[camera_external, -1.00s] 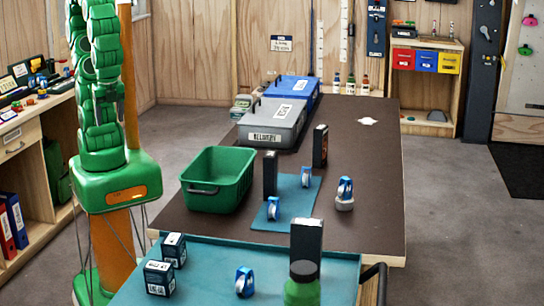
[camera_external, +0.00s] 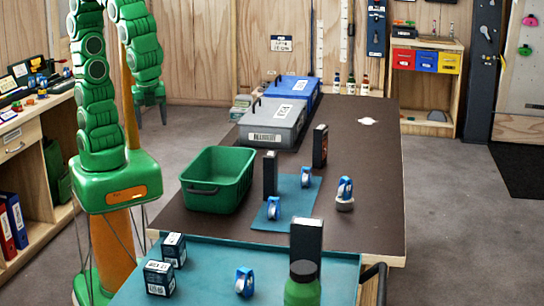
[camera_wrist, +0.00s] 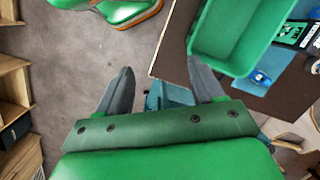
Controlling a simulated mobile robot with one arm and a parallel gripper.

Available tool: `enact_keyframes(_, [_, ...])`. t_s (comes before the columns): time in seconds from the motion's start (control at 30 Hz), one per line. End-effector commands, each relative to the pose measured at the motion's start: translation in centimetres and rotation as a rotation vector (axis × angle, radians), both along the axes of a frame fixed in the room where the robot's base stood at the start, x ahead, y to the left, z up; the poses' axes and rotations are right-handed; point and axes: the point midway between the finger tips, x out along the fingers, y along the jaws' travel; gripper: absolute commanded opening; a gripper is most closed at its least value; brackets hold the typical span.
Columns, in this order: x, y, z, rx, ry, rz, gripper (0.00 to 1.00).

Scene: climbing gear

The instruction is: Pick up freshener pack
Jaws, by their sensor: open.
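No label reading freshener is legible, so I cannot tell which item is the freshener pack. Upright dark packs stand on the tables: one by the green crate (camera_external: 270,174), one farther back (camera_external: 320,146), and one on the near teal table (camera_external: 306,240). Two small dark labelled boxes, one nearer (camera_external: 159,278) and one behind it (camera_external: 174,249), sit at that table's left. My gripper (camera_external: 150,118) is open and empty, raised beside my column, apart from all of them. In the wrist view my gripper (camera_wrist: 160,66) points at the floor and table edge.
The green crate (camera_external: 232,180) stands on the brown table's left side; it also shows in the wrist view (camera_wrist: 240,62). Blue-and-white tape dispensers, a green bottle (camera_external: 303,290), and grey (camera_external: 272,125) and blue (camera_external: 312,92) cases stand around. The brown table's right side is mostly clear.

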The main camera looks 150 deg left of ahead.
Motion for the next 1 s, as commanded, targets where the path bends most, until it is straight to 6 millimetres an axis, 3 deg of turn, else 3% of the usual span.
enact_keyframes(0.5, [8.0,11.6,-2.5,0.037,0.062,-0.195,0.67])
enact_keyframes(1.0, [12.1,24.9,-7.0,0.052,0.153,-0.385,0.67])
